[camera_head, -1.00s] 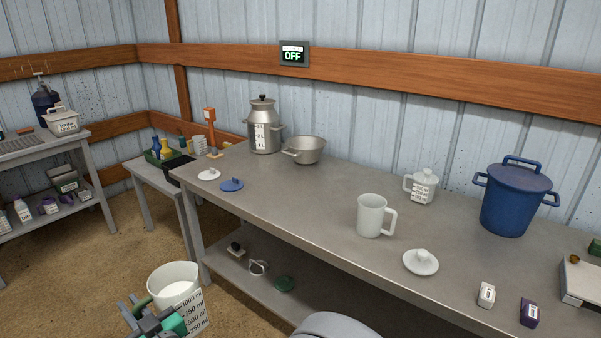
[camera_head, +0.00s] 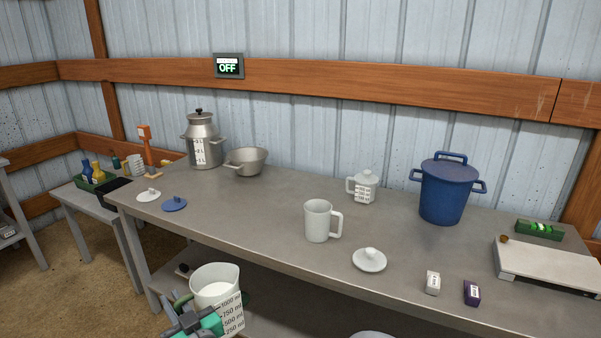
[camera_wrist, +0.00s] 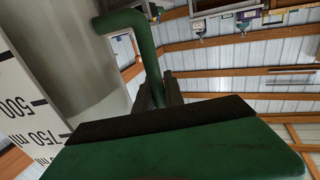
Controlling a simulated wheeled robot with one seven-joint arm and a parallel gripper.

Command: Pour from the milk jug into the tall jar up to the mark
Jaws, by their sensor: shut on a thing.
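The milk jug (camera_head: 228,306) is a pale, open-topped measuring jug with ml marks. It shows at the bottom of the head view, with white milk inside, and is roughly upright in front of the table. My gripper (camera_head: 198,322) is shut on its green handle. In the wrist view the handle (camera_wrist: 147,60) and the marked jug wall (camera_wrist: 30,105) are close up. A tall white open vessel with a side handle (camera_head: 317,222) stands mid-table, apart from the jug; it may be the tall jar. No mark shows on the side I see.
The grey table (camera_head: 270,215) has bare room left of the white vessel. A white lid (camera_head: 369,260), small lidded jar (camera_head: 364,188), blue pot (camera_head: 445,192), steel can (camera_head: 201,145), pan (camera_head: 247,162) and blue lid (camera_head: 174,204) stand around. A wall sign (camera_head: 228,67) reads OFF.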

